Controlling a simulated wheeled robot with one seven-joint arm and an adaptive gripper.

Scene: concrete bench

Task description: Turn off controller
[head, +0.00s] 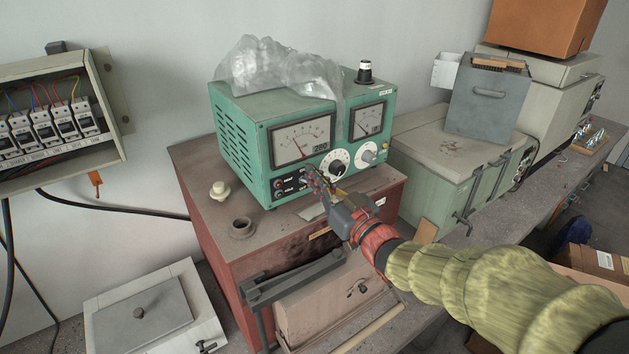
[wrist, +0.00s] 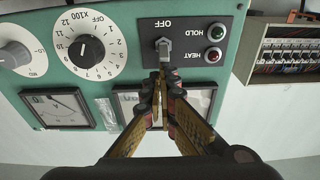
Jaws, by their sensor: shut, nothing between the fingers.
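The controller is a green metal box with two dial meters (head: 240,135), standing on a brown-red cabinet. In the wrist view its front panel (wrist: 135,20) shows a toggle switch (wrist: 164,46) beside the label OFF, a green lamp marked HOLD (wrist: 217,33), a red lamp marked HEAT (wrist: 212,55) and a large black knob (wrist: 89,50). My gripper (head: 311,176) is in front of the lower panel. Its fingers are shut and empty, with tips (wrist: 161,76) at or just short of the switch lever. I cannot tell whether they touch it, or the lever's exact position.
Crumpled clear plastic (head: 275,68) and a black-and-white knob-like piece (head: 365,73) lie on top of the controller. The brown-red cabinet (head: 190,165) has a handle bar in front. A fuse box (head: 50,130) hangs at left, and a pale-green case (head: 425,150) stands at right.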

